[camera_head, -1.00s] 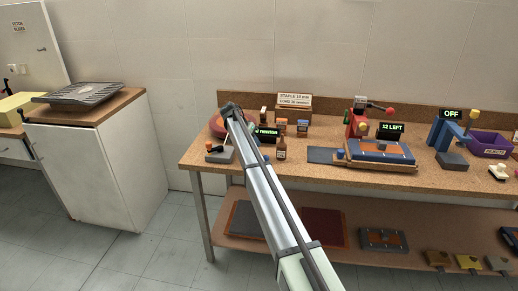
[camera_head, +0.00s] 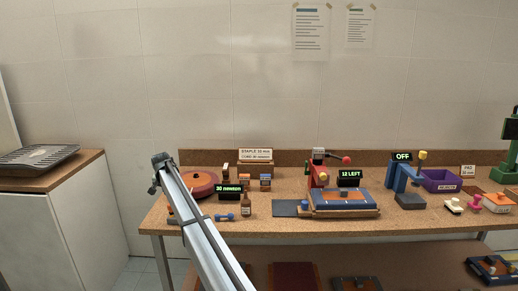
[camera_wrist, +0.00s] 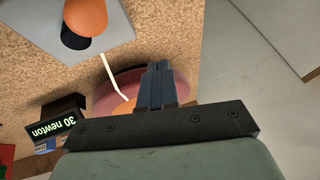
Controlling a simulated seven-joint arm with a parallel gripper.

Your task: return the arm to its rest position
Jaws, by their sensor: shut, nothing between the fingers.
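My arm reaches up from the bottom of the head view, and its end is over the left end of the cork-topped workbench (camera_head: 270,232). My gripper (camera_wrist: 158,66) shows in the wrist view with its two fingers together and nothing between them. The fingers point over a round red disc (camera_wrist: 185,79), which also shows in the head view (camera_head: 199,184). The gripper appears apart from the disc, but the gap is hard to judge. In the head view, the fingers themselves cannot be made out.
A red press (camera_head: 317,174), a blue stapler-like device (camera_head: 404,178) and a purple bin (camera_head: 441,182) stand further right. A white cabinet (camera_head: 65,225) stands left across a floor gap.

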